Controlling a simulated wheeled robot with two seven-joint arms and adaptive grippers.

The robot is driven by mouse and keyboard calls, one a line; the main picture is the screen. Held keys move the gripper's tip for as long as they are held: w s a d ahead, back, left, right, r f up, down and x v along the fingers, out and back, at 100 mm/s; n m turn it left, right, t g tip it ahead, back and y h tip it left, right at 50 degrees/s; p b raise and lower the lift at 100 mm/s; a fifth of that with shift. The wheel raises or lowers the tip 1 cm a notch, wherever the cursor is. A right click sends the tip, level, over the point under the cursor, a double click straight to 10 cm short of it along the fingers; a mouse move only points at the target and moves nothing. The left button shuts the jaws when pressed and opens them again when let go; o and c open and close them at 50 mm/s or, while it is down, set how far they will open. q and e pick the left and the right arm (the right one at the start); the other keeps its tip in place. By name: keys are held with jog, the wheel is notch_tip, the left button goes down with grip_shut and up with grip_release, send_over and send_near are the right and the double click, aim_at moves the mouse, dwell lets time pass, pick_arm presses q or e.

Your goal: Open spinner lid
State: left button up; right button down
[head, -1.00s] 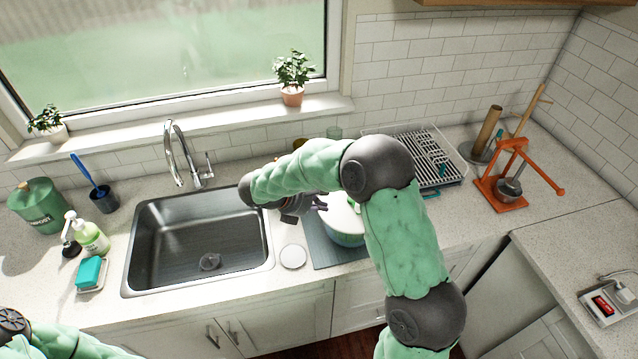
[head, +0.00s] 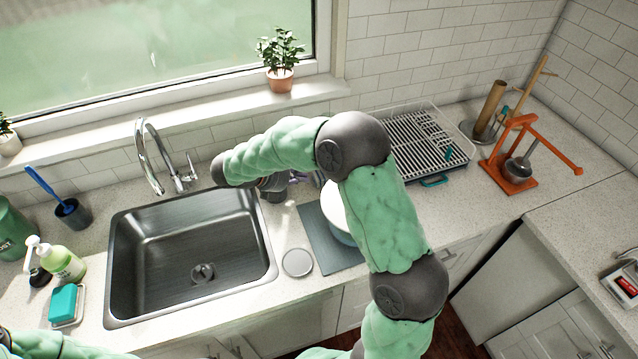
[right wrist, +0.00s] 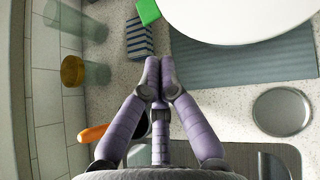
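The spinner (head: 343,237) stands on a grey-blue mat (head: 322,243) right of the sink, with my right arm hiding much of it. Its white lid (head: 336,209) is on top. In the right wrist view the lid (right wrist: 240,12) shows as a large white curve at the top edge. My right gripper (head: 312,178) is behind and left of the lid, apart from it. In the right wrist view its fingers (right wrist: 160,68) are together with nothing between them. My left arm shows only at the bottom left of the head view; its gripper is out of frame.
The sink (head: 190,255) is left of the spinner. A round disc (head: 297,262) lies between sink and mat. A dish rack (head: 415,145) stands behind right. A striped block (right wrist: 139,38) and drinking glasses (right wrist: 73,70) are near the right gripper.

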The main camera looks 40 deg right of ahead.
jog(key=d+f+b, duration=0.2)
jog(key=f, duration=0.1)
jog(key=d+f+b, duration=0.2)
jog(key=d+f, duration=0.1)
jog(key=f, duration=0.1)
jog(key=d+f+b, duration=0.2)
jog(key=f, duration=0.2)
jog(key=shift+w+d, duration=0.1)
jog(key=shift+d, duration=0.2)
jog(key=shift+d+r, duration=0.1)
jog(key=shift+r, duration=1.9)
